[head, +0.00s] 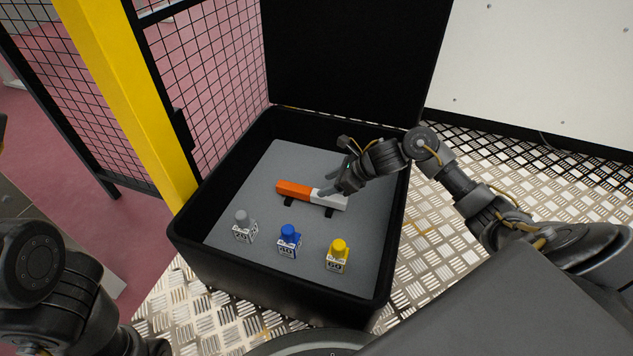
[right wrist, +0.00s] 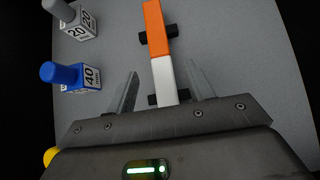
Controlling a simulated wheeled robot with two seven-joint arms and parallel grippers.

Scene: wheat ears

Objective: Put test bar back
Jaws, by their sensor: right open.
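The test bar (head: 296,190), orange at one end and white at the other, lies across two small black supports on the grey floor of an open black case (head: 240,287). My right gripper (head: 328,190) reaches into the case from the right, over the bar's white end. In the right wrist view the bar (right wrist: 157,42) runs between the two open fingers (right wrist: 163,75), with a gap on each side. My left arm shows at the lower left of the head view, but its gripper does not show.
Grey (head: 243,226), blue (head: 289,240) and yellow (head: 337,255) topped weights with number labels stand along the case's near side. The case's raised lid (head: 350,60) is behind. A yellow post (head: 130,90) and mesh fence stand at left.

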